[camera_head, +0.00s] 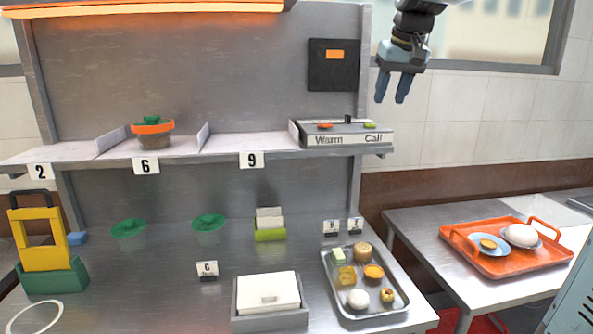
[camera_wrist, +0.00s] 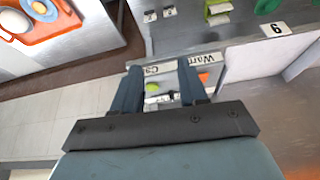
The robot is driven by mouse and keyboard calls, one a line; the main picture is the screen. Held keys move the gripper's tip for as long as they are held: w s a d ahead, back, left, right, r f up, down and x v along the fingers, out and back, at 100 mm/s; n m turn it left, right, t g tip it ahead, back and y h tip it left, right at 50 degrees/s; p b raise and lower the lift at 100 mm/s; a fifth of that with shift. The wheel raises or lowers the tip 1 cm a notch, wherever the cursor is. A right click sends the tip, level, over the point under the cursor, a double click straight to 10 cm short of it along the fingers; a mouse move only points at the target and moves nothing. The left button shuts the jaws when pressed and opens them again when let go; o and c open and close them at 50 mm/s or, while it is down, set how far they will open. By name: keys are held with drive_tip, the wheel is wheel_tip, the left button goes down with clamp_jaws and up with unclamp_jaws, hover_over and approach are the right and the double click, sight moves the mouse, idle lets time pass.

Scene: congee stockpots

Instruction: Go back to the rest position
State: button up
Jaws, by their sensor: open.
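My gripper (camera_head: 393,86) hangs at the upper right in the head view, in the air right of the shelf's end. Its two blue fingers point down, spread apart, with nothing between them. In the wrist view my gripper (camera_wrist: 160,82) is also open and empty. Beyond its fingers shows the control box (camera_head: 346,133) marked "Warm" and "Call", with an orange and a green button. The box sits on the right end of the shelf. The gripper appears apart from it.
An orange-rimmed pot (camera_head: 152,132) stands on the shelf (camera_head: 220,146) at 6. Below are green-lidded pots (camera_head: 129,228), a metal food tray (camera_head: 340,306), a white-lidded box (camera_head: 268,291) and a yellow-green stand (camera_head: 45,240). An orange tray (camera_head: 487,266) lies on the right table (camera_head: 430,228).

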drive_tip(key=s+d+f, duration=0.1)
drive_tip(key=s+f, duration=0.8)
drive_tip(key=s, duration=0.4)
drive_tip(key=s+d+f+m, duration=0.1)
drive_tip(key=s+f, duration=0.9)
drive_tip(key=s, duration=0.3)
drive_tip(key=shift+d+t+h, duration=0.15)
drive_tip(key=shift+t+h, duration=0.25)
idle(1.4)
